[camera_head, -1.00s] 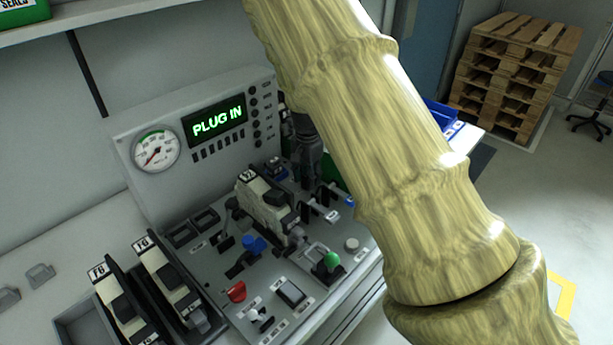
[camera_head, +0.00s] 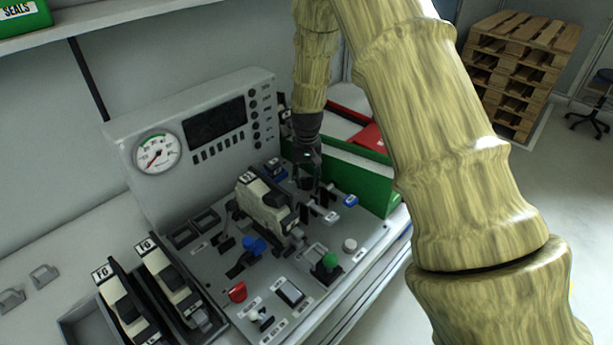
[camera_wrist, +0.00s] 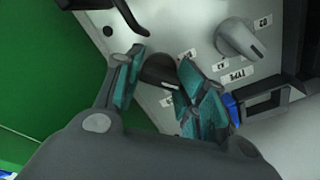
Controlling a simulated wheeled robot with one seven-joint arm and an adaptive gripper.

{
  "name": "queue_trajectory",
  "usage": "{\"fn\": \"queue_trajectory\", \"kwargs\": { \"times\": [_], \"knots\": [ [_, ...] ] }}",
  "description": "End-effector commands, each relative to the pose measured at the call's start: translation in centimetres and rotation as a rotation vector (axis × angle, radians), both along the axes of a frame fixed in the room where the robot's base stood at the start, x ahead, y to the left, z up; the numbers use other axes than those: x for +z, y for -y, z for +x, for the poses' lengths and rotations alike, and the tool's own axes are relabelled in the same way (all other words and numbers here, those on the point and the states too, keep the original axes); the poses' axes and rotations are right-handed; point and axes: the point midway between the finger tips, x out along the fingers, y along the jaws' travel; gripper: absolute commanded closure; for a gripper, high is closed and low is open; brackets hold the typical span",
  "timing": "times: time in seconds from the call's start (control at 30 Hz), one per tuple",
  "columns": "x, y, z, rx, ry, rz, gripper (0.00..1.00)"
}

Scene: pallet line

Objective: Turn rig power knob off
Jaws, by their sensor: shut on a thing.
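The grey rig panel (camera_head: 205,255) stands on the bench, its upright back carrying a dark, blank display (camera_head: 216,121). My gripper (camera_head: 308,178) reaches down to the back right of the panel's sloped top. In the wrist view, the teal finger pads of my gripper (camera_wrist: 161,75) are on either side of a dark round knob (camera_wrist: 157,68), shut on it. The knob's label and pointer are hidden by the fingers. A grey pointer knob (camera_wrist: 240,40) with labels round it sits beside it, apart from the fingers.
A round gauge (camera_head: 157,153) is on the panel's back. A cream-and-black module (camera_head: 262,207) stands left of my gripper. Blue, red and green controls crowd the front. A green bin (camera_head: 360,178) stands close on the right.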

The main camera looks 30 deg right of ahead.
Motion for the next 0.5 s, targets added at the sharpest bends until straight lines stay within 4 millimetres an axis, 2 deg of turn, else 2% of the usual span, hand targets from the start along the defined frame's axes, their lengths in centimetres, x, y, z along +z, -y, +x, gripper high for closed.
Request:
{"fn": "queue_trajectory", "kwargs": {
  "times": [0.03,0.27,0.5],
  "knots": [
    [0.51,0.44,0.49,0.042,0.013,-0.005,0.84],
    [0.49,0.38,0.55,0.244,0.014,-0.006,0.86],
    [0.37,0.3,0.45,0.264,0.01,-0.005,0.86]
  ]
}}
